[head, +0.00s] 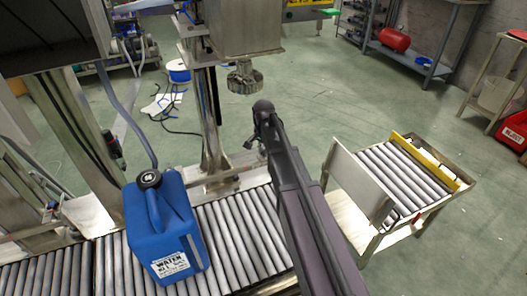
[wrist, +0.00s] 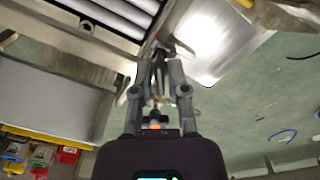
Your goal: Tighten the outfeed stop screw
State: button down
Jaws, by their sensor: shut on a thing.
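My gripper (wrist: 158,62) is shut in the wrist view, its fingertips drawn together beside the metal edge of a roller frame (wrist: 70,42). A slim grey piece (wrist: 181,45) sticks out at the fingertips. It is too small and blurred to tell whether it is the outfeed stop screw or a tool. A small orange part (wrist: 155,125) shows between the finger bases. In the head view my gripper (head: 256,140) is small and dark, mostly behind my arm, above the back edge of the roller conveyor (head: 235,232). The screw cannot be made out there.
A blue water can (head: 165,225) stands on the conveyor left of my arm. A metal post (head: 208,115) rises behind it, with a round knurled head (head: 245,78) hanging nearby. A roller cart (head: 400,175) with an upright plate stands at right.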

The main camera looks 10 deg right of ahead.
jog(key=shift+d, duration=0.15)
jog(key=shift+m, duration=2.2)
jog(key=shift+m, duration=0.9)
jog(key=c, duration=0.8)
grip_release()
jog(key=shift+o, duration=0.2)
jog(key=shift+r+p, duration=3.05)
